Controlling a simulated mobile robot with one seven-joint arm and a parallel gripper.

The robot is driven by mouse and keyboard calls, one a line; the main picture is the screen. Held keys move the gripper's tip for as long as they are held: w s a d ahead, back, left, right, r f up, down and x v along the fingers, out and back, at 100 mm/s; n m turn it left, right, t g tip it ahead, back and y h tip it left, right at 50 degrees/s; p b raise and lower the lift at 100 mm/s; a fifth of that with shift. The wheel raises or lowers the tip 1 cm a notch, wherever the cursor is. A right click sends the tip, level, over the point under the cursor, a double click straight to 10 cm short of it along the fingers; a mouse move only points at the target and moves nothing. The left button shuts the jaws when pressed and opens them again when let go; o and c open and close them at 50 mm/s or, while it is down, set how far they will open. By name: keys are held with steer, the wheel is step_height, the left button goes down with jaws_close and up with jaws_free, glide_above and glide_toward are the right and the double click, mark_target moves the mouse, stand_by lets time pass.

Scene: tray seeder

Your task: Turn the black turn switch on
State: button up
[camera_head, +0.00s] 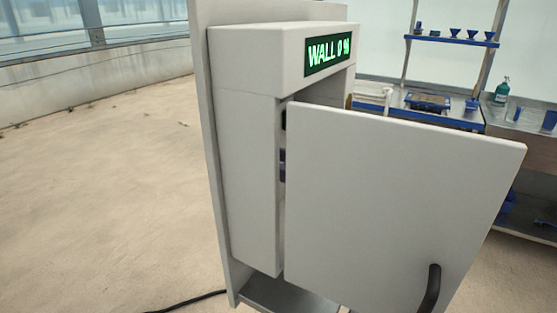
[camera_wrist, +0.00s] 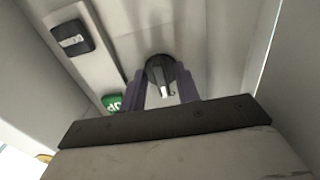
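The black turn switch (camera_wrist: 161,74) shows in the wrist view on the pale back wall inside the cabinet, with a light marking on its face. My gripper (camera_wrist: 160,84) points at it, with one purple finger on each side of the switch. The fingers are apart, and I cannot tell whether they touch it. In the head view the switch and my gripper are hidden behind the cabinet door (camera_head: 390,200).
The door stands partly open, with a dark handle (camera_head: 430,289) low on its right. In the wrist view, a black square fitting (camera_wrist: 72,38) and a green label (camera_wrist: 112,102) are left of the switch. A cable (camera_head: 188,302) lies on the floor. Open floor extends left.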

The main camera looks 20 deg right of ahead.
steer(key=shift+s+d, duration=0.1)
steer(key=b+v, duration=0.3)
steer(key=v, duration=1)
steer(key=shift+s+d, duration=0.15)
steer(key=shift+s, duration=0.05)
